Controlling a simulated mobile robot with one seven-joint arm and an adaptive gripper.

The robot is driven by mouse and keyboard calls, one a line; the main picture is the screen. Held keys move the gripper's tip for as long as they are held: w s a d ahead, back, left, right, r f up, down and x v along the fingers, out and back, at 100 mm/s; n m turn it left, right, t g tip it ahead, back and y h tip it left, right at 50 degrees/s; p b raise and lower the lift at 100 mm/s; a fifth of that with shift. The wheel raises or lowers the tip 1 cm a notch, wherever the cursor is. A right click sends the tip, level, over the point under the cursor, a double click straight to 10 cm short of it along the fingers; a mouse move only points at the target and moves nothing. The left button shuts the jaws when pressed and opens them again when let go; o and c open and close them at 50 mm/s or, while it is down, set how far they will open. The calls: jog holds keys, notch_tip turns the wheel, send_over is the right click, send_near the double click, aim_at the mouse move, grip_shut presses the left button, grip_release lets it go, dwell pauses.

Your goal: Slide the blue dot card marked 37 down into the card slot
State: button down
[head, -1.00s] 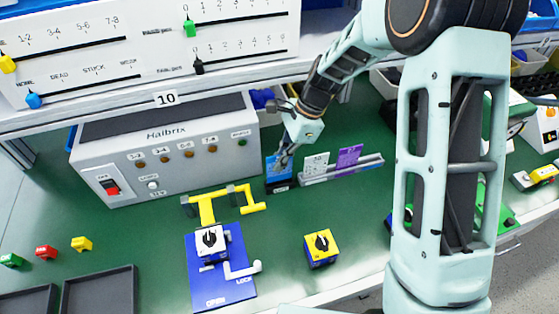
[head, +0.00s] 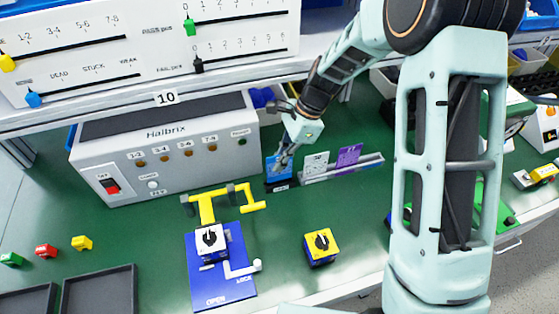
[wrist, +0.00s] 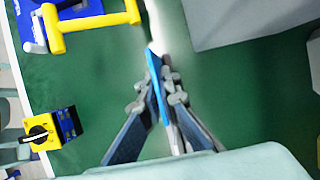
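The blue card (head: 274,169) stands nearly upright at a small dark base (head: 283,187) on the green bench, in front of the grey Halbrix box. My gripper (head: 285,157) is at the card's upper right part. In the wrist view my gripper (wrist: 162,95) has its fingers closed together, with the thin blue card (wrist: 154,75) edge-on between them. The card's number and dot are too small or covered to read. I cannot tell how deep its lower edge sits in the base.
A grey rack (head: 345,171) with a white card (head: 316,163) and a purple card (head: 349,156) stands just right. The Halbrix box (head: 165,160) is left. A yellow handle (head: 207,207) and yellow rotary switch (head: 321,246) lie nearer. Bench between them is clear.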

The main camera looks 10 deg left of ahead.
aim_at(272, 182)
jog(key=shift+f+b, duration=0.9)
jog(key=shift+f, duration=0.75)
jog(key=c, duration=2.1)
grip_release()
jog(key=v, duration=1.2)
